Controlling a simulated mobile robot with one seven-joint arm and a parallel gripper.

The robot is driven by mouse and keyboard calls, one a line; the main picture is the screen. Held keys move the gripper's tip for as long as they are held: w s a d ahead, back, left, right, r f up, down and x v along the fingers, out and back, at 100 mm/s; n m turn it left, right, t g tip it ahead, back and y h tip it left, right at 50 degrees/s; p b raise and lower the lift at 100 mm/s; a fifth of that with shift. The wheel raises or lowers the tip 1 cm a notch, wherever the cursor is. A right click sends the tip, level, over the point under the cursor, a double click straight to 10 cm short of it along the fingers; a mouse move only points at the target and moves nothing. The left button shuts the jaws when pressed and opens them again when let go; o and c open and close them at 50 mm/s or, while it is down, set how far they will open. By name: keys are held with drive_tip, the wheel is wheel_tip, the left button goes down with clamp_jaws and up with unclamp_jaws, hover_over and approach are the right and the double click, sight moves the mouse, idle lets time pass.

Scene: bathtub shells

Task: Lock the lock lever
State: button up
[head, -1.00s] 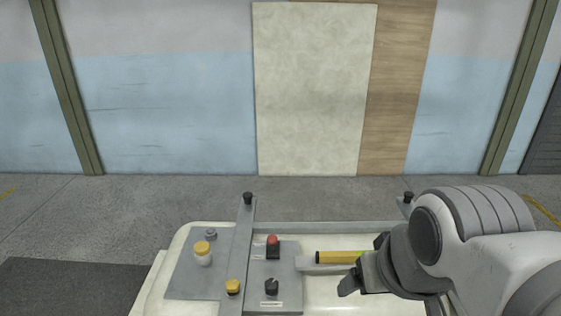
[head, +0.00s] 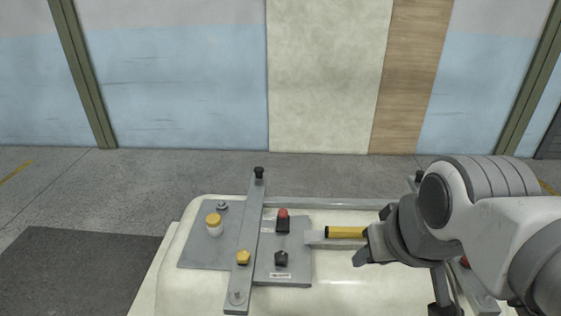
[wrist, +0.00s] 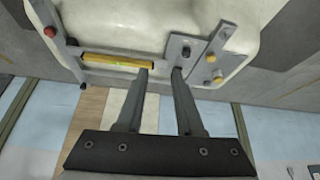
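A grey plate (head: 297,262) on the white tub shell (head: 200,290) carries a small upright part with a red top (head: 283,213) and a black knob (head: 281,258) nearer the front. No part is readably marked as the lock lever, so I cannot tell which one it is. My gripper (head: 362,257) is right of this plate, beside the yellow bar (head: 345,232). In the wrist view, its two fingers (wrist: 160,72) are apart with nothing held between them. The grey plate also shows close to the fingertips (wrist: 178,45); their exact distance from it is unclear.
A long grey strip (head: 250,225) with a black knob at its far end crosses the shell. My arm hides much of the shell's right side. A dark mat (head: 70,275) lies at left.

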drive_tip(key=w+a+f+n, duration=0.1)
drive_tip(key=w+a+n+y, duration=0.1)
drive_tip(key=w+f+n, duration=0.1)
drive_tip(key=shift+w+a+f+g+p, duration=0.3)
drive_tip(key=shift+w+a+g+p, duration=0.05)
drive_tip(key=shift+w+a+g, duration=0.05)
clamp_jaws()
drive_tip(key=w+a+f+n+h+p, duration=0.1)
drive_tip(key=w+a+f+n, duration=0.2)
drive_tip(key=f+n, duration=0.3)
drive_tip(key=w+a+f+n+h+p, duration=0.1)
drive_tip(key=w+a+f+n, duration=0.2)
drive_tip(key=f+n, duration=0.35)
drive_tip(key=w+a+f+n+h+p, duration=0.1)
drive_tip(key=w+a+f+n, duration=0.25)
drive_tip(key=f, duration=0.45)
drive_tip(key=w+a+r+n+t+p, duration=0.2)
drive_tip(key=w+a+n+t, duration=0.2)
drive_tip(key=n, duration=0.9)
drive_tip(key=shift+w+r+t+h, duration=0.3)
drive_tip(key=shift+w+t, duration=0.45)
drive_tip(key=shift+t, duration=0.65)
drive_tip(key=shift+a, duration=0.1)
